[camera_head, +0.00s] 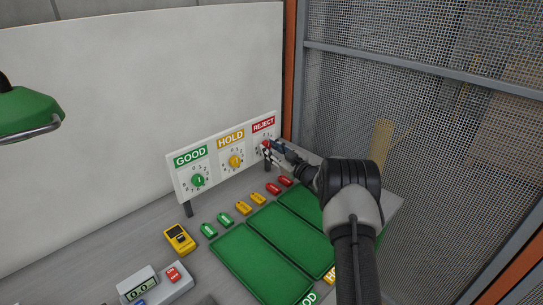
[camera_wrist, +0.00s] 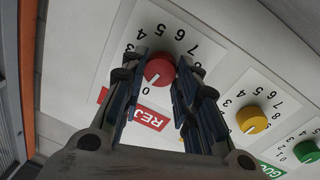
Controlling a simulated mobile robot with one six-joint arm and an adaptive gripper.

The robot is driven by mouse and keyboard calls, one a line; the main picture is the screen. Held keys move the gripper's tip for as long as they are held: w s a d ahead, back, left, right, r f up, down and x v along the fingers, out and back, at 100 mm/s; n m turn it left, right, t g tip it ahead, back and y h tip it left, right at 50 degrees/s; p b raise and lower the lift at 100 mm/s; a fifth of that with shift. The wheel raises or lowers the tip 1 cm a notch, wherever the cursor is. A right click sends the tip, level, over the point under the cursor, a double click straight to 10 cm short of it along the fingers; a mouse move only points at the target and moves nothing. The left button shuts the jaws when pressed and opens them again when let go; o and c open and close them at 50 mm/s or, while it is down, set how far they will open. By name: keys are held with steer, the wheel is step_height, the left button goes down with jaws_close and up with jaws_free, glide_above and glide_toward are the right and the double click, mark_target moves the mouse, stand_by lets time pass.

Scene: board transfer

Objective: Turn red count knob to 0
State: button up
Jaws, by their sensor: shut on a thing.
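The red knob (camera_wrist: 161,69) sits on the REJECT dial of the white panel (camera_head: 179,184). In the wrist view, which shows the panel upside down, its white pointer mark aims to the lower left, toward the 0. My gripper (camera_wrist: 162,62) has one finger on each side of the red knob and is shut on it. In the head view the red knob (camera_head: 266,143) is partly hidden by my gripper (camera_head: 271,149). Some numbers of its dial are covered by the fingers.
The yellow HOLD knob (camera_head: 235,162) and green GOOD knob (camera_head: 197,181) are to the left on the panel. Green trays (camera_head: 252,270), coloured tags and a yellow device (camera_head: 179,240) lie on the bench below. A mesh wall (camera_head: 440,130) stands at right.

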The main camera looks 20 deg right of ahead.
steer(key=shift+f+n+b, duration=0.1)
steer(key=shift+n+b, duration=1)
steer(key=shift+n, duration=0.1)
steer(key=o, duration=1.1)
steer(key=v, duration=1.2)
